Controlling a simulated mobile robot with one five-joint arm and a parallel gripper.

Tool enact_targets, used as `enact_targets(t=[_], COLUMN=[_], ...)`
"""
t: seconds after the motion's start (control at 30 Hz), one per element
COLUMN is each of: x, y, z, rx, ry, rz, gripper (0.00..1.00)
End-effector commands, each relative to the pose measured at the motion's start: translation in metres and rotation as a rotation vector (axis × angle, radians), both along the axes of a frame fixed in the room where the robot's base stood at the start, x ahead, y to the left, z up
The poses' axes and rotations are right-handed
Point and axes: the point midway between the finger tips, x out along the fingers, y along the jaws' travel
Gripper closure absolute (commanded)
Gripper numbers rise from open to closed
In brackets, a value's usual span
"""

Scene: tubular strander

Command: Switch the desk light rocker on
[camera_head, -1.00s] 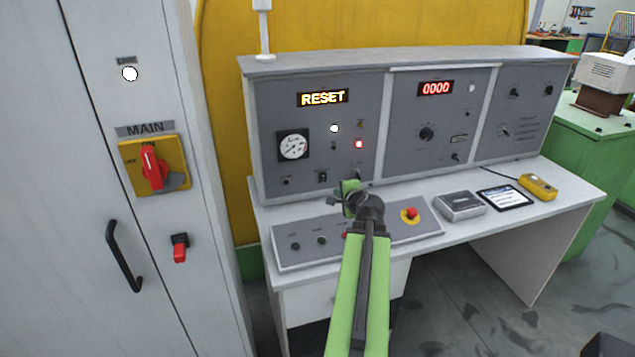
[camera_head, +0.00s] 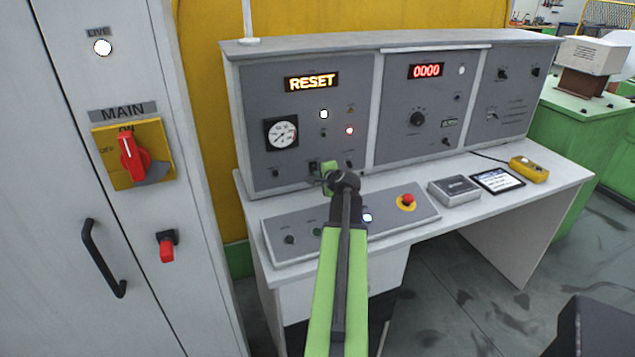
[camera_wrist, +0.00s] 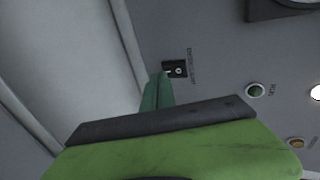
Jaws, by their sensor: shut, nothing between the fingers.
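The desk light rocker appears to be the small black switch (camera_head: 313,166) low on the left panel, below and right of the round gauge. In the wrist view the black rocker (camera_wrist: 175,69) has a pale mark and a label too blurred to read. My gripper (camera_head: 328,168) is shut and empty, just right of the rocker in the head view. In the wrist view the green fingertip (camera_wrist: 164,80) overlaps the rocker's lower left corner. I cannot tell whether it touches. Whether the rocker is on or off is unclear.
The sloped button console (camera_head: 400,222) with a red mushroom button (camera_head: 407,200) lies below my arm. A grey box (camera_head: 454,190), a tablet (camera_head: 498,181) and a yellow pendant (camera_head: 528,169) lie on the desk to the right. A grey cabinet (camera_head: 85,190) stands at left.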

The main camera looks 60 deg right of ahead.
Motion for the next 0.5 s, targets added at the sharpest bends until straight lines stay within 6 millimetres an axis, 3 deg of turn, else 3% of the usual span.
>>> enact_targets(t=[0.1,0.5], x=[0.002,-0.001], y=[-0.012,-0.020], z=[-0.002,-0.004], rx=[0.000,0.000], ry=[0.000,0.000], rz=[-0.005,-0.013], gripper=[1.00,1.00])
